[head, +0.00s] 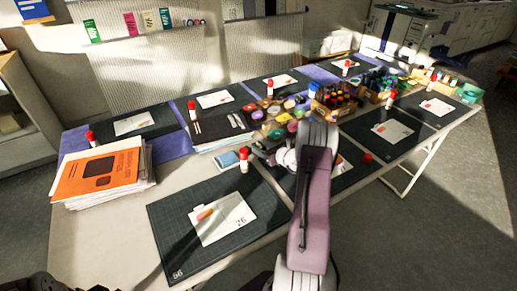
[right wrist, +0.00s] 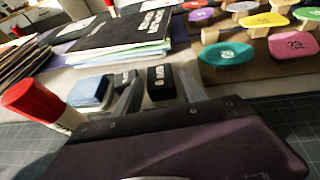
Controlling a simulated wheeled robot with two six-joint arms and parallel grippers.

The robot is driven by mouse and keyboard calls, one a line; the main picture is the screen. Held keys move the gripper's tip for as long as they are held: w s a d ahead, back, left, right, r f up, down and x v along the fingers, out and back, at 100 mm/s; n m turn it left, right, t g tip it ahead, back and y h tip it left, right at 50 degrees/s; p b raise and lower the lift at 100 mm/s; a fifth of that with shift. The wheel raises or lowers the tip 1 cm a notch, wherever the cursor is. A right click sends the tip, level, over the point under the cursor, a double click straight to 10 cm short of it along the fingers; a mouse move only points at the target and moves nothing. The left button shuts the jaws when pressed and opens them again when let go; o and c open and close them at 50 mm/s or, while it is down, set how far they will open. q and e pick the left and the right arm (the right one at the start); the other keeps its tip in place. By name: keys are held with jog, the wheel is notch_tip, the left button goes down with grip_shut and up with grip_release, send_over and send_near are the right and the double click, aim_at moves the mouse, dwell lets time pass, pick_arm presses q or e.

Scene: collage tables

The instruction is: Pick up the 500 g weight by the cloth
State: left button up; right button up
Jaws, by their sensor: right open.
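My right gripper (right wrist: 158,86) is open in the right wrist view, its two grey fingers apart. A small black block with white lettering (right wrist: 161,76), which looks like a weight, shows between the fingers; I cannot tell whether they touch it. A second dark lettered block (right wrist: 125,77) is just left of it, partly behind the left finger. I cannot read which one is 500 g. The folded blue cloth (right wrist: 90,91) lies left of the blocks, and also shows in the head view (head: 230,159). There my wrist hides most of the blocks. My left gripper does not show.
A red-capped glue stick (right wrist: 40,108) stands close to the cloth, left of my gripper. Behind are a paper stack with a black cover (right wrist: 115,35) and colourful stamps (right wrist: 228,53). A cutting mat (head: 165,228) lies in front, and an orange-topped stack (head: 98,175) is left.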

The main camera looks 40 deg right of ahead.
aim_at(261, 147)
jog(key=shift+x, duration=0.95)
jog(key=shift+s+f, duration=0.15)
jog(key=c, duration=1)
grip_shut()
notch_tip(261, 147, up, 4)
jog(key=s+d+r+p, duration=0.1)
jog(key=s+d+r, duration=0.1)
jog(key=s+r, duration=0.5)
jog(key=s, duration=0.4)
jog(key=shift+s+d, duration=0.2)
jog(key=shift+d, duration=0.05)
